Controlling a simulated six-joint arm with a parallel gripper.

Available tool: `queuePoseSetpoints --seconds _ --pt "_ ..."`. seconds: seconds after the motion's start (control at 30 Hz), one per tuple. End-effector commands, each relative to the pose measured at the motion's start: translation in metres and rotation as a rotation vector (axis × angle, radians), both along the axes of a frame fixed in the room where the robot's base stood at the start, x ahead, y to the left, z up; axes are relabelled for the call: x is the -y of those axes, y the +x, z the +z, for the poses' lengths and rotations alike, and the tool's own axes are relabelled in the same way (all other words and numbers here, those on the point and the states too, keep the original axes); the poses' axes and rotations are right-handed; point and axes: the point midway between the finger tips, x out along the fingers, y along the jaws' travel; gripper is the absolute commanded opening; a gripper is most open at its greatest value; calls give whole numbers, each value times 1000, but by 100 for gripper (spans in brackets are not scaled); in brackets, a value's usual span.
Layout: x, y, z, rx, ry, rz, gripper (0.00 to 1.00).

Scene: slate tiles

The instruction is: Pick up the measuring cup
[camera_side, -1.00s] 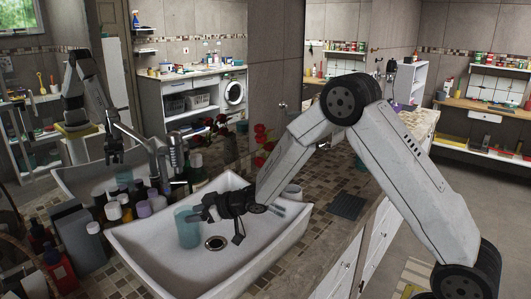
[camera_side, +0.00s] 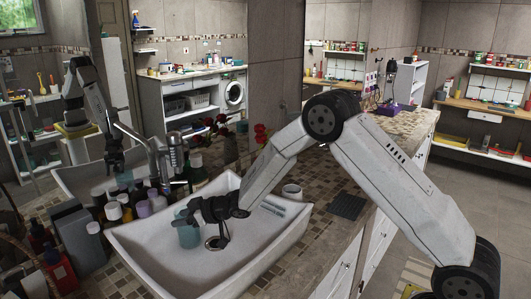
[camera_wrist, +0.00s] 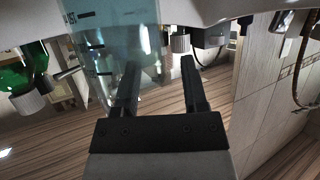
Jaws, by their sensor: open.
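The measuring cup (camera_side: 187,233) is a translucent blue-teal cup inside the white sink, near its left side. In the wrist view the cup (camera_wrist: 105,42) is large and close, with dark graduation marks, at the upper left. My gripper (camera_side: 188,211) is over the sink at the cup's upper part, and its dark fingers overlap the cup's rim in the side view. In the wrist view my gripper (camera_wrist: 158,68) has its fingers apart. The left finger crosses in front of the cup, and the gap between the fingers lies mostly to the cup's right.

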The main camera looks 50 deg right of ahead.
Motion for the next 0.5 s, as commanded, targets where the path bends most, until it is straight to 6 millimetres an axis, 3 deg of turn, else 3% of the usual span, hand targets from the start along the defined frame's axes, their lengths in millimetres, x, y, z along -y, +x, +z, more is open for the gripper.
queuePoseSetpoints --seconds 0.07,0.23,0.27,0.5 --pt "0 0 0 0 0 0 55" --pt "0 0 0 0 0 0 4" --pt "0 0 0 0 0 0 0" --pt "0 0 0 -1 0 0 0"
